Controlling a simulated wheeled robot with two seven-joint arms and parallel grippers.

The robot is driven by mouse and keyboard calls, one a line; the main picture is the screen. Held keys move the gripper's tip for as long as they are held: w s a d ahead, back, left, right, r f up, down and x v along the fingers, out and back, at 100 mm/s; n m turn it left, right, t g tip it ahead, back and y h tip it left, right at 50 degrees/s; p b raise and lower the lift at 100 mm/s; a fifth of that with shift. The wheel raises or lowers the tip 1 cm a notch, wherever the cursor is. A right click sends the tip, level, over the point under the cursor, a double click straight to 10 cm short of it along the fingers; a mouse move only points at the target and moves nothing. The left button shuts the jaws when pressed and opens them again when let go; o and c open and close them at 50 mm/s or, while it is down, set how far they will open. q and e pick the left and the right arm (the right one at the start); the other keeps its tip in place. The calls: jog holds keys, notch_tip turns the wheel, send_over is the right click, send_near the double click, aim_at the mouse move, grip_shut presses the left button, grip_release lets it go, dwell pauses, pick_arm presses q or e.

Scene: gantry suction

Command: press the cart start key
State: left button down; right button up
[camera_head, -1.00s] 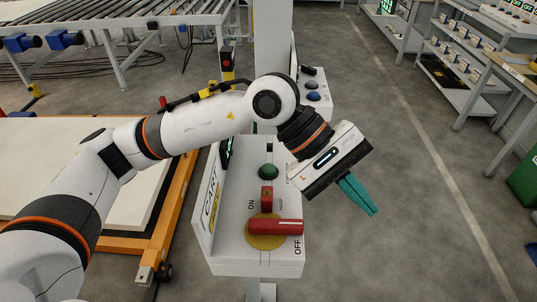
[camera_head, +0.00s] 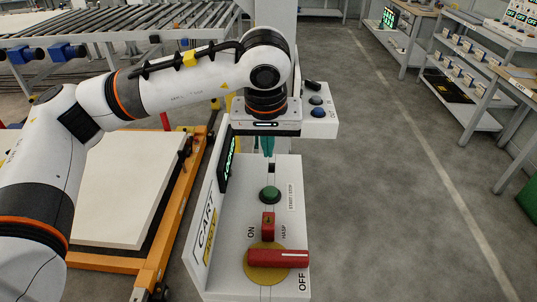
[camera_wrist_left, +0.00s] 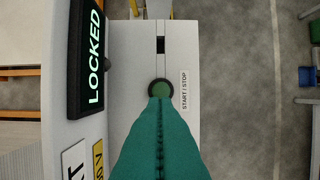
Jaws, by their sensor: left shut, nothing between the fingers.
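The green start/stop button (camera_head: 270,194) sits in a dark ring on top of the white cart control box (camera_head: 285,225). My left gripper (camera_head: 268,150) points down over the far part of the box, beyond the button in the head view, its teal fingers shut and empty. In the left wrist view the closed fingers (camera_wrist_left: 160,102) overlap the near edge of the green button (camera_wrist_left: 161,89). I cannot tell the gap between them, and no contact is clear. A display (camera_wrist_left: 88,55) beside the button reads LOCKED. My right gripper is out of view.
A red rotary handle (camera_head: 278,258) on a yellow disc lies near the OFF label, with a red hasp block (camera_head: 268,228) behind it. Another box with blue buttons (camera_head: 318,108) stands behind. An orange-framed cart (camera_head: 165,240) is at left.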

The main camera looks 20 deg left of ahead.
pick_arm(q)
jog(key=p, duration=0.4)
send_near(270, 189)
jog(key=x, duration=0.5)
jog(key=shift+w+a+f, duration=0.1)
jog(key=shift+w, duration=0.15)
jog(key=shift+f, duration=0.7)
